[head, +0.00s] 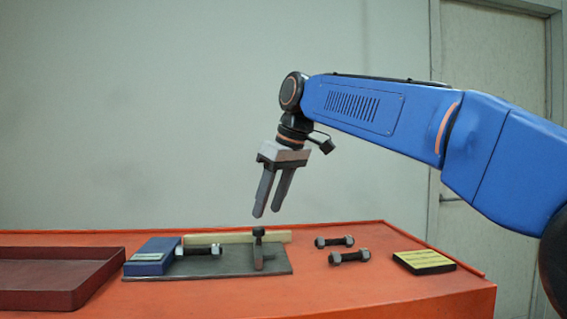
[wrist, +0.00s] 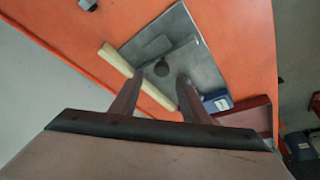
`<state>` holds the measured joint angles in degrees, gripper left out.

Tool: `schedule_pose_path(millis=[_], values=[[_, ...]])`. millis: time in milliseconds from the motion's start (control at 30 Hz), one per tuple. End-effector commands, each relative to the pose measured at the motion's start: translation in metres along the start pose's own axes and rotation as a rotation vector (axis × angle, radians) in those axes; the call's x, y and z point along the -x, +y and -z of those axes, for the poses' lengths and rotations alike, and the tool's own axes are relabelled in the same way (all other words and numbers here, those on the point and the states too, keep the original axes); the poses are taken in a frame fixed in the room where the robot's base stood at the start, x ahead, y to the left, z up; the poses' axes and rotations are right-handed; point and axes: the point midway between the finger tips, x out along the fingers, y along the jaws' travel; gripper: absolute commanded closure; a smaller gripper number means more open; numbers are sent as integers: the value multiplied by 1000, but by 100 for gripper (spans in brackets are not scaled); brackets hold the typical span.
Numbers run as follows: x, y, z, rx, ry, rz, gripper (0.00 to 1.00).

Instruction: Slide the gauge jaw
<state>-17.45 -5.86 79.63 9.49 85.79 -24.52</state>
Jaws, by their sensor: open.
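The gauge jaw (head: 258,257) is a dark upright piece with a black round knob, standing on a dark grey plate (head: 220,268). The knob (wrist: 162,69) also shows in the wrist view, between the fingertips in the picture. A blue block (head: 151,258) with a pale strip sits at the plate's left end. A bolt (head: 205,250) lies on the plate between the block and the jaw. A cream bar (head: 270,237) runs along the back. My gripper (head: 266,214) is open and empty, pointing down above the knob with a gap between.
Two more bolts, a farther one (head: 334,241) and a nearer one (head: 349,257), lie right of the plate. A black-and-yellow block (head: 424,262) is farther right. A red tray (head: 98,285) stands at the left. The orange bench (head: 400,299) is bare in front.

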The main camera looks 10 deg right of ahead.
Motion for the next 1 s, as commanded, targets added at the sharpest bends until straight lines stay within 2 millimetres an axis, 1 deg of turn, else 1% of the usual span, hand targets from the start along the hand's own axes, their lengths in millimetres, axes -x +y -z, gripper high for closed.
schedule_pose_path(millis=[33,300,500,600,733,1000], values=[[11,0,1,0,3,-2,58],[64,1,0,-1,3,-2,58],[98,1,0,0,2,-2,58],[109,1,0,0,1,-2,58],[117,1,0,-1,0,-2,58],[120,1,-1,-1,-1,-1,58]])
